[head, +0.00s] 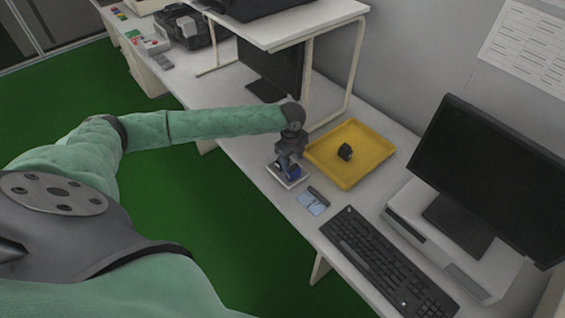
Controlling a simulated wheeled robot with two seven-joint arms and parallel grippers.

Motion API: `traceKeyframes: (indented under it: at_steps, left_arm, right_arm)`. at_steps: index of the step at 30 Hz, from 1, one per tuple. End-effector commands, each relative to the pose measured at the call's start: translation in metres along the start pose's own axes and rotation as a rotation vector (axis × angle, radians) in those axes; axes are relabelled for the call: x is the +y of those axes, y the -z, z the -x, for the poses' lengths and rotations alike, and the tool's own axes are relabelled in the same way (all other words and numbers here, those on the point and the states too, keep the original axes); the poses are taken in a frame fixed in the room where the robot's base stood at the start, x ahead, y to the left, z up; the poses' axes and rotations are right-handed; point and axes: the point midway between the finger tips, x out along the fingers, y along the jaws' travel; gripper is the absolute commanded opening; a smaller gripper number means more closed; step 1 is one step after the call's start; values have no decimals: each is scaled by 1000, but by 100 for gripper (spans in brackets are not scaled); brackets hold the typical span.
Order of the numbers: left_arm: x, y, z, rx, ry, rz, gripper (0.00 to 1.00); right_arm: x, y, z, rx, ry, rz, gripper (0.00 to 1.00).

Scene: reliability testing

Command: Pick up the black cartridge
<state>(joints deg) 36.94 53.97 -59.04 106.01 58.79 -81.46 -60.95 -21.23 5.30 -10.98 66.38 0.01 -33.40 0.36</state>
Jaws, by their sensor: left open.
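The tray sits on the white table. My left gripper (287,167) is open and points down just left of the tray, apart from the black object. It is over a small white-edged item (291,184) with a blue part, and partly hides it. I cannot tell whether the fingers touch that item. My right gripper is out of view.
Light blue cards (313,204) and a small dark item (319,193) lie in front of the tray. A black keyboard (385,262) and a monitor (490,170) on a white case stand to the right. A raised white shelf (290,30) stands behind the arm.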

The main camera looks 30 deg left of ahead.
Motion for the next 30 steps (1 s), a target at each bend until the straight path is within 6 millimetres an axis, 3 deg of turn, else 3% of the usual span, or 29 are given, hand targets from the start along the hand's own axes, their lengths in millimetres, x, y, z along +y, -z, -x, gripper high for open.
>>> traceKeyframes:
  at_steps: [3,9,14,22,30]
  left_arm:
    - [-2,-33,13,-18,-17,-14,56]
    - [-2,-59,24,-25,-34,-27,56]
    - [-2,-61,18,-24,-38,-29,56]
    - [-2,-59,-2,-24,-36,-30,56]
    - [-3,-50,-25,-24,-38,-29,56]
  right_arm:
    - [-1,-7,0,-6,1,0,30]
    - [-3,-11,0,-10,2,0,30]
    - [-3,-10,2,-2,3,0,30]
    - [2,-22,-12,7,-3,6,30]
    - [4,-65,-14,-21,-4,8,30]
